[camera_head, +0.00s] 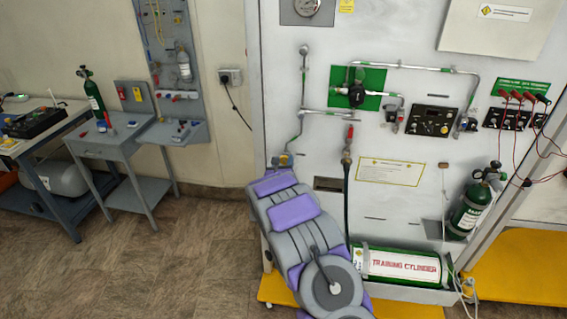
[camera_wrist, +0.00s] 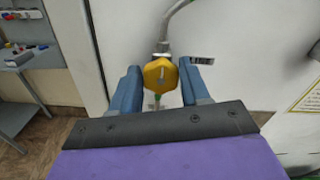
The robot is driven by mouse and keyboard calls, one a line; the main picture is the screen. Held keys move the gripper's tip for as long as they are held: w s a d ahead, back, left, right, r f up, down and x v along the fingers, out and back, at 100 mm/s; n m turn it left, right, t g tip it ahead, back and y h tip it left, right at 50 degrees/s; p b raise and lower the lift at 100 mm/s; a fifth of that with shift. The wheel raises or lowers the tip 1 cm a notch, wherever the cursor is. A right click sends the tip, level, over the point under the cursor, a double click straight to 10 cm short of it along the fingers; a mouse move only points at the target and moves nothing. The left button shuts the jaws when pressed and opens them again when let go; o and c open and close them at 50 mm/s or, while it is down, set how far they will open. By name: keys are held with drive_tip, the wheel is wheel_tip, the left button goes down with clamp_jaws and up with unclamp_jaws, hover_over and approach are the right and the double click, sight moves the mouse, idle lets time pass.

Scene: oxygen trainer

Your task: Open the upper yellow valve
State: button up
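The yellow valve (camera_wrist: 160,76) is a faceted knob on the white panel in the wrist view, at the lower end of a grey pipe. In the head view it is a small yellow spot (camera_head: 284,159) at the end of my arm. My gripper (camera_wrist: 161,84) has its two blue fingers apart, one on each side of the valve. The gaps between fingers and knob look very small, and I cannot tell whether they touch. In the head view my gripper (camera_head: 281,163) is small and its fingers are hard to make out.
The white panel (camera_head: 390,225) carries pipes, gauges and a control box (camera_head: 432,121). A green training cylinder (camera_head: 405,265) lies low on the panel, right of my arm. A smaller green bottle (camera_head: 470,210) stands at the right. A grey side table (camera_head: 110,135) is at the left, with open floor between.

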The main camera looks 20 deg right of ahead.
drive_tip(key=c, duration=0.6)
